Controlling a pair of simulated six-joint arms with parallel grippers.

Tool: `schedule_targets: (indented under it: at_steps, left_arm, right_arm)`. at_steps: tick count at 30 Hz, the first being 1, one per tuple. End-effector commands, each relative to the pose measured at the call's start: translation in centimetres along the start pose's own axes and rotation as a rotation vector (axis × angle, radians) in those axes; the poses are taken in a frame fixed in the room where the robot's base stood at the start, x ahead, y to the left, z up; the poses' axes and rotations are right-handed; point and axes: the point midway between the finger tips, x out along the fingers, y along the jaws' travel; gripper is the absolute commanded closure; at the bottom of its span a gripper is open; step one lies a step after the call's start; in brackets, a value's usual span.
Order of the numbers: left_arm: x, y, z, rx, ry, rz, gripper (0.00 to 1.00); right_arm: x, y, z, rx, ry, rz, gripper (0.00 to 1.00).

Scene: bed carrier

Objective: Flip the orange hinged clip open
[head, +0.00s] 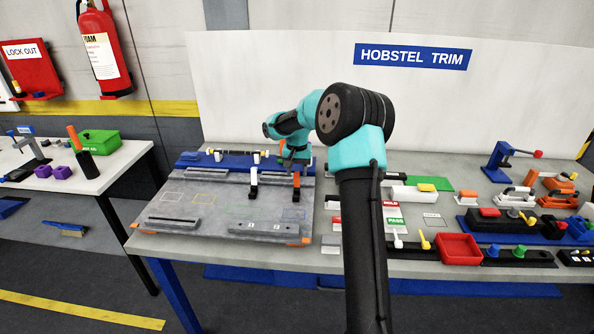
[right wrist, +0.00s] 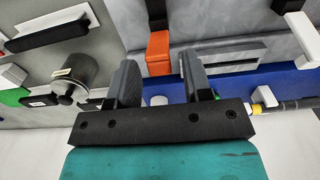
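The orange hinged clip (head: 296,181) is at the right of the grey carrier board (head: 215,203), near the blue strip at its back. It has an orange part and a black part. In the right wrist view the clip (right wrist: 158,55) lies just beyond my fingertips, with its black part further off. I cannot tell its hinge angle. My right gripper (head: 291,161) is just behind the clip, over the blue strip. In the right wrist view its two fingers (right wrist: 160,80) are apart with nothing held between them. My left gripper is in neither view.
A white and black clip (head: 253,183) stands left of the orange one. A rod (head: 230,152) with yellow rings lies along the blue strip (head: 190,160). A red tray (head: 459,248) and several coloured fixtures fill the table's right side. My right arm hides the middle.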

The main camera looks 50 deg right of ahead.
Motion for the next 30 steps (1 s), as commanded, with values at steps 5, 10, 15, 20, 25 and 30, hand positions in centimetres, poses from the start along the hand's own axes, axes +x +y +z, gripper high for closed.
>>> schedule_targets:
  at_steps: [5,10,15,20,25,30]
  left_arm:
    - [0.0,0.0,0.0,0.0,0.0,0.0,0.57]
    - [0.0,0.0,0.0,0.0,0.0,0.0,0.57]
    - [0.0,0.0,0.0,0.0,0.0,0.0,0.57]
    - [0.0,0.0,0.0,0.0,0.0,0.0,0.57]
    - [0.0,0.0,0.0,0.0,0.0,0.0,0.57]
    - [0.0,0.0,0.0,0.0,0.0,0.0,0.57]
  right_arm:
    - [0.0,0.0,0.0,0.0,0.0,0.0,0.72]
    - [0.0,0.0,0.0,0.0,0.0,0.0,0.88]
    - [0.0,0.0,0.0,0.0,0.0,0.0,1.0]
    - [0.1,0.0,-0.2,0.001,-0.017,0.002,1.0]
    - [0.1,0.0,-0.8,0.003,-0.079,0.004,1.0]
    - [0.3,0.1,-1.4,0.004,-0.162,0.002,1.0]
